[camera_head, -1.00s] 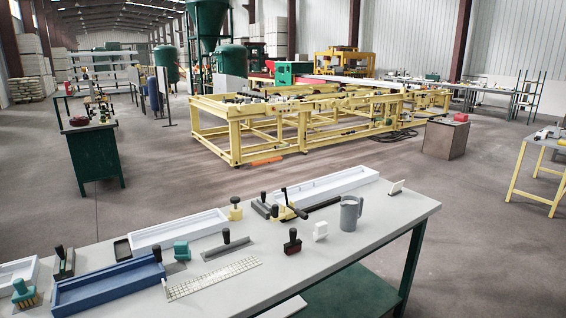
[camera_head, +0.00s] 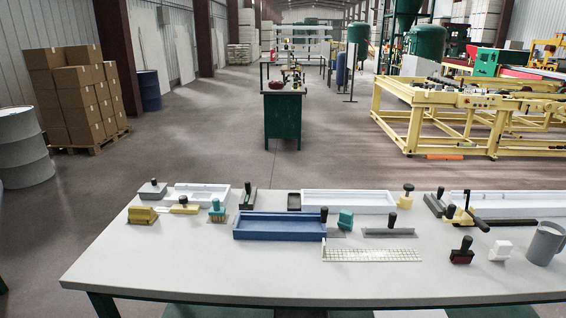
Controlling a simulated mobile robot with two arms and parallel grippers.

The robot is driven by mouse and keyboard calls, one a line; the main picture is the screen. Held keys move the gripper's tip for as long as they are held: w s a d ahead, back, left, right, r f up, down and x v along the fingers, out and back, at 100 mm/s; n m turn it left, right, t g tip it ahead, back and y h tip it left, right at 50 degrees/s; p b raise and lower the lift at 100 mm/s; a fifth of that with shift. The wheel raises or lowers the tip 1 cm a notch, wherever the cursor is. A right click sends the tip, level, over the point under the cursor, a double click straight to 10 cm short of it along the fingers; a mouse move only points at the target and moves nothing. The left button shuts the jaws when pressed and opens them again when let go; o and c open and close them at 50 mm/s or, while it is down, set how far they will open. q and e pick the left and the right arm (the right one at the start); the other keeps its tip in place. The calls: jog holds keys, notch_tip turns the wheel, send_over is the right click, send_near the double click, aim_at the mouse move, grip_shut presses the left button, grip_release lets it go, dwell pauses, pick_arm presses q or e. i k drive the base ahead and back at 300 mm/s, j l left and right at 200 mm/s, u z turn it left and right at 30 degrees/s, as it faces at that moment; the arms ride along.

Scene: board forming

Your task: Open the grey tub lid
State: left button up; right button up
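A small grey tub with a dark knob on top (camera_head: 153,190) stands at the far left of the grey table (camera_head: 200,268); it looks closed, and its lid seam is too small to make out. Neither of my grippers is in view.
The table carries a blue tray (camera_head: 270,226), a long white tray (camera_head: 345,201), a perforated white strip (camera_head: 372,255) and a grey jug (camera_head: 545,243). Its front left surface is bare. Stacked cartons (camera_head: 78,95) and a grey drum (camera_head: 22,148) stand on the floor at left.

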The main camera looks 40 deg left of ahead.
aim_at(154, 187)
jog(key=u, duration=2.05)
jog(key=i+j+u, duration=0.3)
jog(key=u, duration=0.15)
jog(key=i+j+u, duration=0.15)
jog(key=i+u, duration=0.3)
jog(key=i+j+u, duration=0.25)
jog(key=i+u, duration=0.25)
jog(key=i, duration=0.15)
jog(key=i+u, duration=0.45)
jog(key=i, duration=0.2)
jog(key=i+z, duration=0.5)
jog(key=i, duration=0.15)
jog(key=i+j+z, duration=0.2)
jog(key=i+z, duration=0.25)
jog(key=i, duration=0.15)
